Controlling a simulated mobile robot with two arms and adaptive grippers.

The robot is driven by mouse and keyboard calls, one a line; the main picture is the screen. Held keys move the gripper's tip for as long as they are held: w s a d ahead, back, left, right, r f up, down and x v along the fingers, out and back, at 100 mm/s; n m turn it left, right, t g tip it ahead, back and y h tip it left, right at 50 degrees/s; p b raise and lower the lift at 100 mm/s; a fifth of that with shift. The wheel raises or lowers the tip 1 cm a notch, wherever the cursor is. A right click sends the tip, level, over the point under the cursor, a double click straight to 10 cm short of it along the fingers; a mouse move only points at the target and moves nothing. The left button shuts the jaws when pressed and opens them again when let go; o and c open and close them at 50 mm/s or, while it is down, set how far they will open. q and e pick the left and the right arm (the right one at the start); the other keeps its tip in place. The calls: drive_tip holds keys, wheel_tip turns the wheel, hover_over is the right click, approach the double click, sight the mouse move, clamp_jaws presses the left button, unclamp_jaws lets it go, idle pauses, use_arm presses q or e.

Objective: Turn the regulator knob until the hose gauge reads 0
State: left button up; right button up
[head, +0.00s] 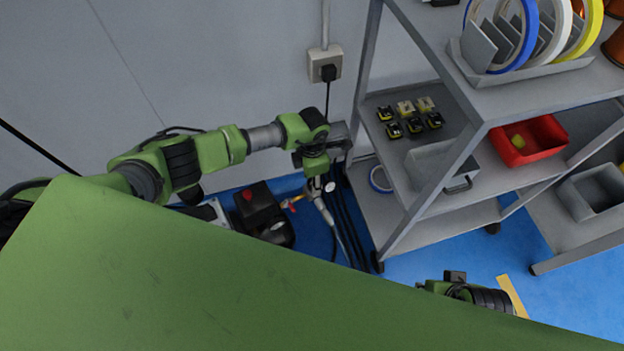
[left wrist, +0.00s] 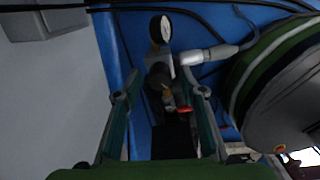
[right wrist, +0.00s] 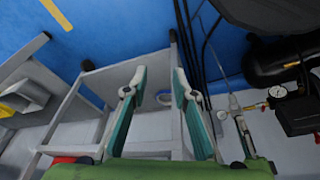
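The hose gauge (left wrist: 166,29) has a white round face with a dark rim in the left wrist view; its needle shows, but the reading is too small to tell. It also shows small in the head view (head: 333,187). A dark rounded part, seemingly the regulator knob (left wrist: 158,76), lies below the gauge, between and beyond my left fingertips. My left gripper (left wrist: 160,96) is open, one finger on each side; contact cannot be told. In the head view it is over the hose fittings (head: 318,175). My right gripper (right wrist: 159,77) is open and empty, away from the regulator.
A compressor (head: 262,210) stands beside the fittings; its small gauge (right wrist: 277,92) shows in the right wrist view. Black hoses (head: 348,225) hang near the grey shelf rack (head: 372,110). A wall socket (head: 325,64) is above. A red bin (head: 548,143) sits on the rack.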

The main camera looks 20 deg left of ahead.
use_arm(q)
drive_tip(key=shift+c, duration=0.5)
clamp_jaws()
drive_tip(key=shift+n, duration=0.4)
use_arm(e)
drive_tip(key=shift+f, duration=0.15)
use_arm(q)
drive_tip(key=n+p, duration=0.2)
drive_tip(key=n, duration=0.3)
drive_tip(key=shift+r+n, duration=0.1)
drive_tip(key=shift+n, duration=0.2)
drive_tip(key=shift+n+p, duration=0.45)
drive_tip(key=shift+n, duration=0.35)
use_arm(e)
wheel_tip(320, 180, down, 10)
drive_tip(key=shift+s+g, duration=0.3)
drive_tip(key=shift+s, duration=0.05)
drive_tip(key=shift+a, duration=0.1)
use_arm(q)
drive_tip(key=shift+o, duration=0.5)
unclamp_jaws()
